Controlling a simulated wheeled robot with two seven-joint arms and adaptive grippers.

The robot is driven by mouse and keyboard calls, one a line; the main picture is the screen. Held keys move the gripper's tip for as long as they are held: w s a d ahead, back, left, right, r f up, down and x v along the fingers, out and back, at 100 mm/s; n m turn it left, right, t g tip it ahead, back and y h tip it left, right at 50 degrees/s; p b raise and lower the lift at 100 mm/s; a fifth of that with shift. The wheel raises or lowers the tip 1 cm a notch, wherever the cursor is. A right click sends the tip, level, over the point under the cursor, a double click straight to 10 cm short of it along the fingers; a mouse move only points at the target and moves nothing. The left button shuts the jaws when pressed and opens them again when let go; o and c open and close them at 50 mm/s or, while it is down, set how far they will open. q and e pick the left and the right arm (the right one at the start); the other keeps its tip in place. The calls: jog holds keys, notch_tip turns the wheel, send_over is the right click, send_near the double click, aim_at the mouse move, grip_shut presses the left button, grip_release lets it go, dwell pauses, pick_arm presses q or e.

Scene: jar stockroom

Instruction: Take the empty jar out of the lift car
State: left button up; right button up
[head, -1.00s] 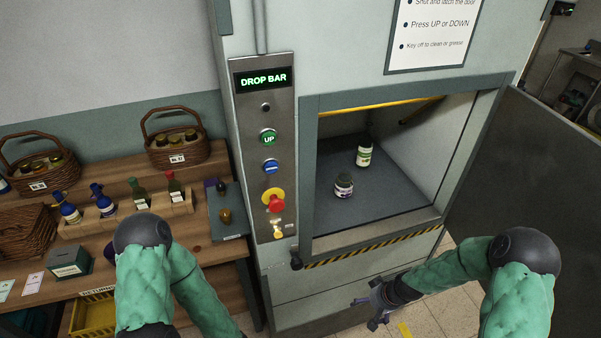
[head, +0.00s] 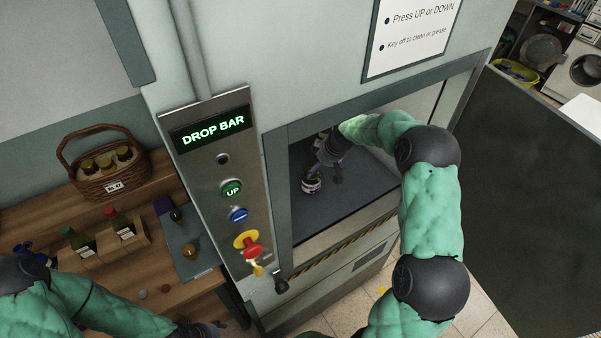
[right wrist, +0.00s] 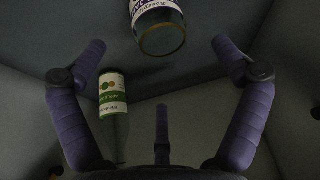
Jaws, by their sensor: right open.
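A squat glass jar (head: 311,185) with a pale and purple label stands on the lift car's floor (head: 360,195), near its left side. My left gripper is mostly cut off at the bottom edge.
The lift's open door (head: 520,190) stands on the right. The control panel (head: 215,190), with a red button and key, is left of the opening; its display reads DROP BAR. A wooden bench (head: 165,300) with bottles and a basket (head: 103,165) is further left.

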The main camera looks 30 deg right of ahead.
aim_at(317, 177)
jog(key=x, duration=0.4)
jog(key=shift+s, duration=0.3)
jog(key=shift+w+x, duration=0.2)
jog(key=shift+x, duration=3)
jog(key=shift+r, duration=0.1)
jog(key=c, duration=1.3)
